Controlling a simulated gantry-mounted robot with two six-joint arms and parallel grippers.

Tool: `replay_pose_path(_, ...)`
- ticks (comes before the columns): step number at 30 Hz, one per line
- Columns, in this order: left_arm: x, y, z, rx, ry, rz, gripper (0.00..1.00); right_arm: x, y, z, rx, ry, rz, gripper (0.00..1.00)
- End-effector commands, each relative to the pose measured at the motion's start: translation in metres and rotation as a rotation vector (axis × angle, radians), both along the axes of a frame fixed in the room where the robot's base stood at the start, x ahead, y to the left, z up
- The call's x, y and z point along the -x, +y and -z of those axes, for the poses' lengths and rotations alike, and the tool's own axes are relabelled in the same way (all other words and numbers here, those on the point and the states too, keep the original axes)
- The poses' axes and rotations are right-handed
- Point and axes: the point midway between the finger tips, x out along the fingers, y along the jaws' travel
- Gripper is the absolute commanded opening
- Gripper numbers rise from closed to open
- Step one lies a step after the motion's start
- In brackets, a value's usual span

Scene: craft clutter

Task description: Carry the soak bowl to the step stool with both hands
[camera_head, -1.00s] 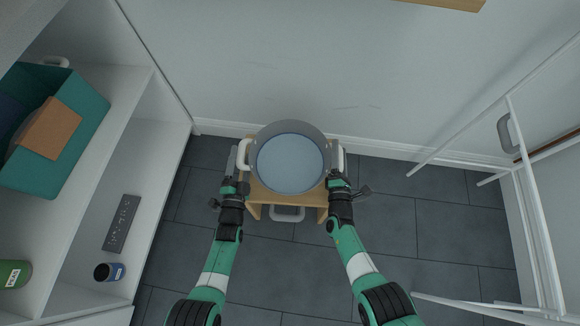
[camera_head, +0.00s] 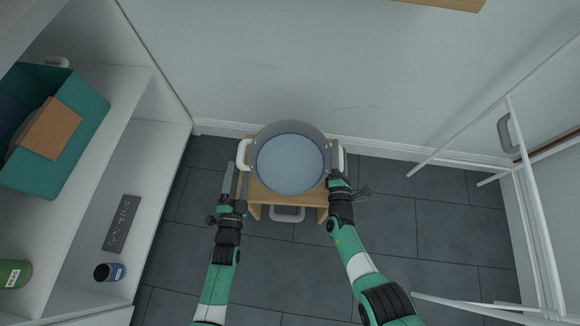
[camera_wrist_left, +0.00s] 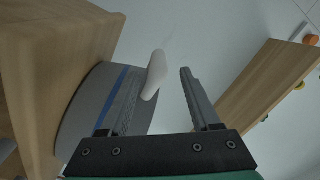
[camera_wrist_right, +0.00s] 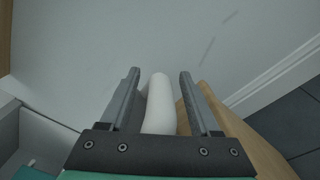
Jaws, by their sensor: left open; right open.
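The soak bowl (camera_head: 290,163), a grey round tub with a pale blue inside, sits on the wooden step stool (camera_head: 262,201). It has a white handle on each side. My right gripper (camera_head: 338,170) is open at the right handle; in the right wrist view this white handle (camera_wrist_right: 158,104) lies between the two open fingers.
A white rack (camera_head: 530,200) stands at right. A grey object (camera_head: 287,213) shows at the stool's front. Tiled floor is open on both sides.

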Motion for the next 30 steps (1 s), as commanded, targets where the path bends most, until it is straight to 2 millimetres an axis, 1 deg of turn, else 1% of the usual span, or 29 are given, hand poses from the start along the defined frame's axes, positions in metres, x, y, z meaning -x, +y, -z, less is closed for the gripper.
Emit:
replay_pose_path(1,0.008,0.001,0.001,0.000,0.001,0.001,0.64,0.000,0.000,0.000,0.000,0.000,0.000,0.63)
replay_pose_path(9,0.045,0.006,0.001,0.000,0.002,0.000,0.64,0.000,0.000,0.000,0.000,0.000,0.000,0.63)
replay_pose_path(15,0.064,0.008,0.000,0.000,0.001,0.001,0.64,0.000,0.000,0.000,0.000,0.000,0.000,0.63)
replay_pose_path(18,0.068,0.009,0.000,0.000,0.001,0.001,0.64,0.000,0.000,0.000,0.000,0.000,0.000,0.63)
replay_pose_path(25,0.068,0.009,0.000,0.000,-0.001,0.001,0.64,0.001,0.000,0.000,0.000,-0.001,0.001,0.63)
replay_pose_path(30,0.068,0.009,0.000,0.000,0.000,0.000,0.64,0.007,0.001,0.001,0.001,0.000,0.001,0.63)
